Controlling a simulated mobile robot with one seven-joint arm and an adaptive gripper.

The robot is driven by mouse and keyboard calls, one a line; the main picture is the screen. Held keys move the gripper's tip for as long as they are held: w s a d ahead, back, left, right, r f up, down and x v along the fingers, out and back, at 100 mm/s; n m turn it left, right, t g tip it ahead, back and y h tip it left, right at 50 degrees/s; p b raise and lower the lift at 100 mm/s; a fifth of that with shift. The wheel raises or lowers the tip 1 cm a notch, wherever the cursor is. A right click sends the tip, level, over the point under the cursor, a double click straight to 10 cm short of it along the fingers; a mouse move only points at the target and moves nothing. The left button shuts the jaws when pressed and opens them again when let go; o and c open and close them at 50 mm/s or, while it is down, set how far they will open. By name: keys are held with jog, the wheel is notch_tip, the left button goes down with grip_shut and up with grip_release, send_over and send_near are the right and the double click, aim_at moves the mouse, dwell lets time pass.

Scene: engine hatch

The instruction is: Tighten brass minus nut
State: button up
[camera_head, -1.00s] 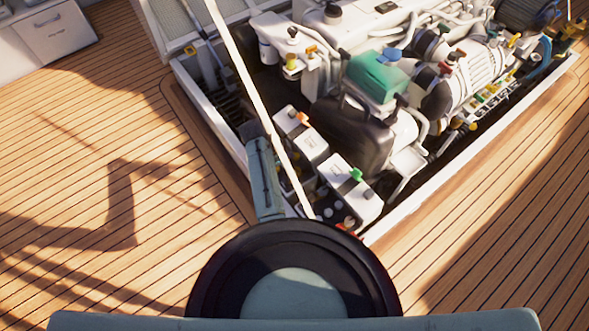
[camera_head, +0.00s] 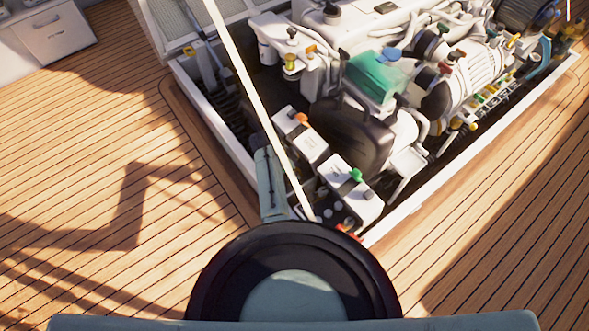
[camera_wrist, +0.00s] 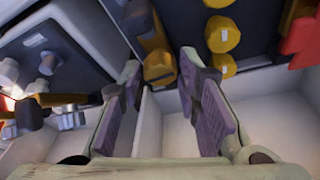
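My gripper (camera_wrist: 160,78) is open in the wrist view, its two purple-padded fingers apart with nothing held between them. A brass-coloured cylindrical piece (camera_wrist: 159,68) shows just beyond the gap between the fingertips; I cannot tell whether the fingers touch it. More brass knobs (camera_wrist: 222,34) sit on a dark panel to its upper right. No minus marking is legible, so I cannot tell for sure which one is the minus nut. In the head view the gripper is hidden behind my arm.
The open engine hatch (camera_head: 226,130) has a white rim. Battery-like white boxes with an orange cap (camera_head: 301,118) and a green cap (camera_head: 356,174) stand near its front corner. A red part (camera_wrist: 301,38) is at the wrist view's right edge. A pale pole (camera_head: 240,70) crosses the hatch.

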grip_shut()
jog(key=shift+w+a+f+m+b, duration=0.1)
jog(key=shift+m+b, duration=0.3)
jog(key=shift+m, duration=0.1)
jog(key=shift+g, duration=0.3)
jog(key=shift+o, duration=2.2)
grip_release()
jog(key=v, duration=1.2)
